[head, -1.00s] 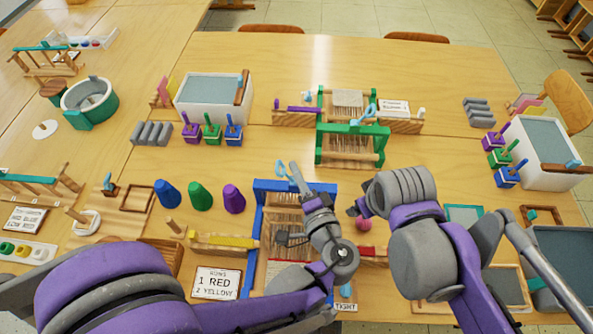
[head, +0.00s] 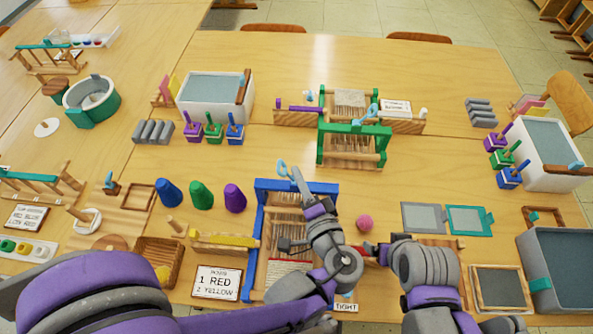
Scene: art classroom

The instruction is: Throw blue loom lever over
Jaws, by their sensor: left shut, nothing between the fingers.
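The blue loom (head: 259,238) stands upright in front of me, with pale warp threads and a red strip near its front. Its light-blue lever (head: 283,168) ends in a loop at the top of the far bar. My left gripper (head: 298,176) is shut and empty, its tips just right of the lever loop. I cannot tell whether they touch it. My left arm hides the loom's middle and right side. My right gripper (head: 375,254) is low, right of the loom; its fingers are too small and partly hidden to read.
A green loom (head: 352,142) with its own light-blue lever stands beyond. Blue, green and purple cones (head: 201,196) stand left of the blue loom. A pink ball (head: 364,223) and teal-framed panel (head: 469,220) lie to the right. Table between the looms is clear.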

